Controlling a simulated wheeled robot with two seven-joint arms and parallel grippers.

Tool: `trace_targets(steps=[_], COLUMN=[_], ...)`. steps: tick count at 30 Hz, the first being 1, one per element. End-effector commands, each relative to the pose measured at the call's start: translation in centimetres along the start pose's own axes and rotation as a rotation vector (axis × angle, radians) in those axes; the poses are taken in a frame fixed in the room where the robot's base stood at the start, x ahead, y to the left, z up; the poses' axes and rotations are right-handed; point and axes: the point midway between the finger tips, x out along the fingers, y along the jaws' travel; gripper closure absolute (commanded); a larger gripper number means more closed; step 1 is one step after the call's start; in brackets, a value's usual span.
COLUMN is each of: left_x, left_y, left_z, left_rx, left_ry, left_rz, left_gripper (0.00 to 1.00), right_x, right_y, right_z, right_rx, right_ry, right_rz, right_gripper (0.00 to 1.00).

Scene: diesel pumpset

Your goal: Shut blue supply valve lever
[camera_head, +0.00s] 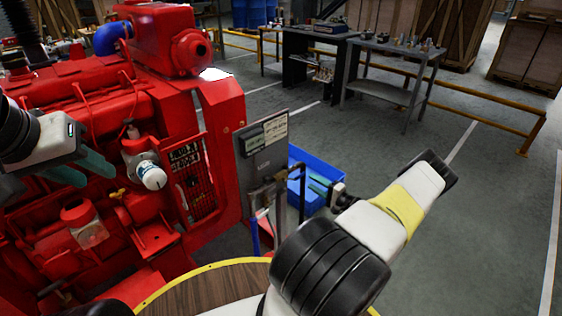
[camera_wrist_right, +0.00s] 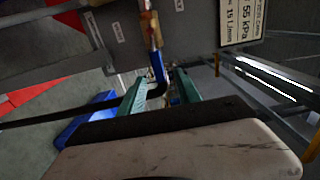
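A blue lever (camera_wrist_right: 158,68) hangs below a brass valve (camera_wrist_right: 151,28) in the right wrist view. A slim upright blue part (camera_head: 254,238) shows below the grey panel in the head view; I cannot tell whether it is the same lever. My right gripper (camera_wrist_right: 160,92) is open, its green fingers apart, with the lever's lower end seen between them; contact cannot be told. In the head view this gripper (camera_head: 318,186) is at the right of the valve stand. My left gripper (camera_head: 98,178) is open, its green fingers apart and empty, in front of the red engine (camera_head: 80,110).
A grey panel with a label (camera_head: 263,150) stands beside the engine. A blue crate (camera_head: 318,168) is on the floor behind my right gripper. A round wooden top with a yellow rim (camera_head: 205,295) is at the front.

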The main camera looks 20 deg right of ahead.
Motion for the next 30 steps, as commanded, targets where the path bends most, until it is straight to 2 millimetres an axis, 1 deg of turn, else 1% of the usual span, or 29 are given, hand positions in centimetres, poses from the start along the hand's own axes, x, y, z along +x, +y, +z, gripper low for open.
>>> trace_targets(steps=[2,4,12,15,20,27,28,30], left_x=[0.0,0.0,0.0,0.0,0.0,0.0,0.0,0.0], left_y=[0.0,0.0,0.0,0.0,0.0,0.0,0.0,0.0], left_z=[0.0,0.0,0.0,0.0,0.0,0.0,0.0,0.0], left_rx=[0.0,0.0,0.0,0.0,0.0,0.0,0.0,0.0], left_ry=[0.0,0.0,0.0,0.0,0.0,0.0,0.0,0.0], left_rz=[0.0,0.0,0.0,0.0,0.0,0.0,0.0,0.0], left_gripper=[0.64,0.64,0.64,0.64,0.64,0.64,0.64,0.64], right_x=[0.1,0.8,5.2,6.4,7.4,7.5,7.5,7.5], right_y=[0.4,0.4,0.4,0.4,0.4,0.4,0.4,0.4], right_z=[-0.2,-0.2,-0.2,-0.2,-0.3,-0.3,-0.3,-0.3], right_rx=[0.001,0.001,0.002,0.002,0.003,0.003,0.003,0.003], right_ry=[0.015,0.017,0.014,0.013,0.015,0.015,0.014,0.014], right_rz=[-0.006,-0.007,-0.006,-0.005,-0.004,-0.004,-0.004,-0.004], right_gripper=[0.6,0.6,0.6,0.6,0.6,0.6,0.62,0.76])
